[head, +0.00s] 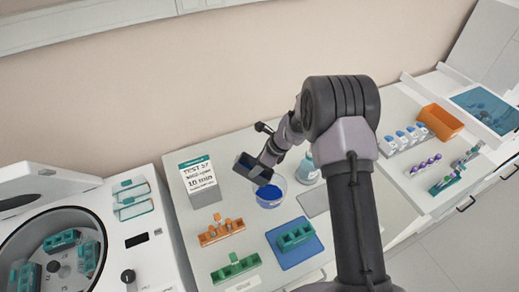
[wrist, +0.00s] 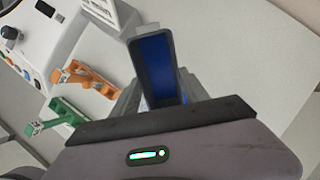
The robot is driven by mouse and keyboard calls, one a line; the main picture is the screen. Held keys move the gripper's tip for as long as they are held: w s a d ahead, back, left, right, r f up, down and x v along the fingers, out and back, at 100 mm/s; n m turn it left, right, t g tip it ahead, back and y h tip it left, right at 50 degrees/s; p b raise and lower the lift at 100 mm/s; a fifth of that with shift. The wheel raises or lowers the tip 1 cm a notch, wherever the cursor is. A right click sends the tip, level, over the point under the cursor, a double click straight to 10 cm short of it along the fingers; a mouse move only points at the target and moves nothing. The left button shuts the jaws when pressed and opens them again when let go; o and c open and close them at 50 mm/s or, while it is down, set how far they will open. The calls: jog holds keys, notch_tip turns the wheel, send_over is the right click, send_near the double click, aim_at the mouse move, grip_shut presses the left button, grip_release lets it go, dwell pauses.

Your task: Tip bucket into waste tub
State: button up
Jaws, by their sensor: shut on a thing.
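My gripper (wrist: 158,98) is shut on a small dark grey rectangular bucket (wrist: 136,42) with a blue inside. In the head view the bucket (head: 246,166) is tilted and held above and slightly left of a clear round tub (head: 283,184). Blue shows inside this tub, which looks like the waste tub. The bucket appears clear of the tub. The wrist view looks into the bucket's open top, and no separate objects show in it. Whether anything is pouring cannot be told. The tub does not clearly show in the wrist view.
A white-capped bottle (head: 307,169) stands right beside the tub. Orange (head: 221,232) and green (head: 236,267) racks and a teal bucket (head: 295,235) on a blue mat are in front. An open centrifuge (head: 55,250) is at left.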

jog(key=h+p, duration=0.1)
jog(key=p, duration=0.3)
jog(key=r+h+p, duration=0.1)
jog(key=p, duration=0.4)
jog(key=shift+w+a+g, duration=0.1)
jog(key=shift+a+g, duration=0.3)
jog(key=shift+w+a+f+g+h+p, duration=0.1)
jog(key=shift+a+f+g+h+p, duration=0.2)
jog(key=shift+f+h+p, duration=0.45)
jog(key=shift+f+h+b, duration=0.25)
jog(key=shift+h+b, duration=0.1)
jog(key=shift+b, duration=0.6)
jog(key=shift+a+h, duration=0.1)
jog(key=shift+h, duration=0.2)
jog(key=shift+w+r+g, duration=0.1)
jog(key=shift+r+g, duration=0.1)
jog(key=shift+g, duration=0.1)
